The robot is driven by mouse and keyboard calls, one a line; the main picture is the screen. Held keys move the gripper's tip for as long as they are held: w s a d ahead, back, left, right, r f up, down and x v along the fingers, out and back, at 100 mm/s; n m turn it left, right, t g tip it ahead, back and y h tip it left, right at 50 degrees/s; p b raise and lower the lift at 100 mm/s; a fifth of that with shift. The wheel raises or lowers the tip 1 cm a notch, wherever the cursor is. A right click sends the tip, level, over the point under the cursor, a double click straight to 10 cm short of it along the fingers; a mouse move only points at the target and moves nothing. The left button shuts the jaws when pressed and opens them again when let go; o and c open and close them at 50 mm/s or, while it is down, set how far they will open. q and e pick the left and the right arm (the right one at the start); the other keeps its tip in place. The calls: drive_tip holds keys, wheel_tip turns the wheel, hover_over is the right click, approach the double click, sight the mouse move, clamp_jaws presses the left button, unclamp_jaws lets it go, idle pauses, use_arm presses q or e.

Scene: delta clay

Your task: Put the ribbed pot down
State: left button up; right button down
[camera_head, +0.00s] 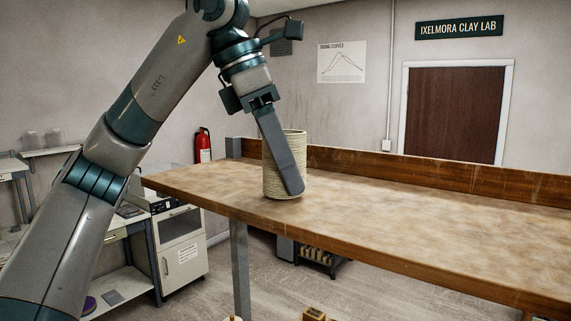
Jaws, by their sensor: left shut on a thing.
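The ribbed pot (271,181) is a tall, cream, cylinder-like vessel with horizontal ridges. It stands upright at the left part of the wooden table (400,210), and its base appears to be at the tabletop; I cannot tell whether it touches. My left gripper (290,188) comes down from above and is shut on the pot. One long grey finger lies across the front of the pot and hides part of its side. The other finger is hidden. My right gripper is not in view.
The tabletop is clear to the right of the pot. A raised wooden board (420,168) runs along the table's back edge. A white cabinet (183,255) stands below and left of the table. A red fire extinguisher (202,145) hangs on the wall behind.

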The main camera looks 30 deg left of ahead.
use_arm(q)
drive_tip(key=shift+f, duration=0.3)
drive_tip(key=shift+f, duration=0.15)
drive_tip(key=o, duration=1.1)
drive_tip(key=shift+r, duration=0.25)
drive_tip(key=v, duration=1.2)
drive_tip(key=shift+f, duration=0.1)
